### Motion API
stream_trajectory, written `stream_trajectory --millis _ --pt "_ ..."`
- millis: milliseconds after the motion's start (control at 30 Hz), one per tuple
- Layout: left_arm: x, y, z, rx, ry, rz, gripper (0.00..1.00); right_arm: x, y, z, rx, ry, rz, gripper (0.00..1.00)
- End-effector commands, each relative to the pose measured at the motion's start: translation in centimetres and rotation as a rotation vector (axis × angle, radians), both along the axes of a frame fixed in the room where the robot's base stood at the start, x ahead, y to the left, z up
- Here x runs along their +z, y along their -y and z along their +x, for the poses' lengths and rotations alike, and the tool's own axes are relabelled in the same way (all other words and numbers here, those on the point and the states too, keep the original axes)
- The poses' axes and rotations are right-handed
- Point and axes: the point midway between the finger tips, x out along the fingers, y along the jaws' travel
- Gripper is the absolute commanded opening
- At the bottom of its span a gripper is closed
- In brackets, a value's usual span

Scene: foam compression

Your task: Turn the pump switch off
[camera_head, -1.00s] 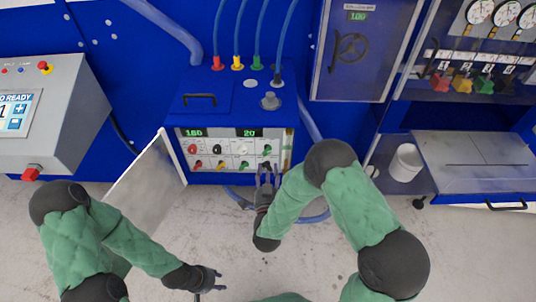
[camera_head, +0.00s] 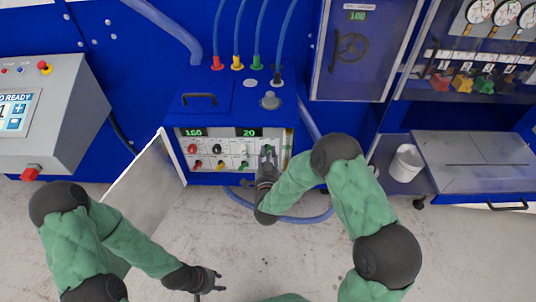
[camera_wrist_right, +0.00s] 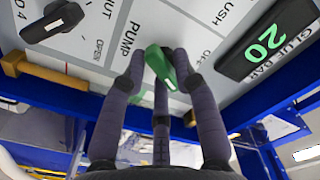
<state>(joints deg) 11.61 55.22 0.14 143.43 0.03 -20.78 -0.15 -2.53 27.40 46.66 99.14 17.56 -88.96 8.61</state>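The pump switch is a green knob (camera_wrist_right: 160,66) beside the word PUMP on the light control panel in the right wrist view. It points obliquely, and the word OFF is printed near it. My right gripper (camera_head: 268,149) is at the upper right of the panel (camera_head: 205,157) in the head view and mostly hides the knob there. In the wrist view its fingers stand apart on both sides of the knob; firm contact is not clear. My left gripper (camera_head: 218,280) is open and empty, low over the floor, away from the panel.
An open white door (camera_head: 148,188) stands left of the panel. Other knobs, including a black one (camera_wrist_right: 53,21), and a green "20" display (camera_wrist_right: 267,42) are close by. A blue hose (camera_head: 305,218) lies below. A white bucket (camera_head: 405,163) is further right.

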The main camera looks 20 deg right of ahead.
Motion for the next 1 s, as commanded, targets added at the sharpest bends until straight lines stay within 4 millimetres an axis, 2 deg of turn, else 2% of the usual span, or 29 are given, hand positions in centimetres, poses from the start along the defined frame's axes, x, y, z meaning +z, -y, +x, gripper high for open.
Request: stream_trajectory --millis 33,67,533,1000 --pt "0.0 0.0 0.0 0.000 0.000 0.000 0.38 0.0 0.0 0.0 0.000 0.000 0.000 0.06" --pt "0.0 0.0 0.0 0.000 0.000 0.000 0.38 0.0 0.0 0.0 0.000 0.000 0.000 0.00" --pt "-0.4 0.0 0.0 0.000 0.000 0.000 0.38 0.0 0.0 0.0 0.000 -0.018 -0.065 0.00" --pt "-2.0 0.0 0.0 0.000 0.000 0.000 0.38 0.1 0.1 -0.1 -0.001 -0.125 -0.432 0.00"
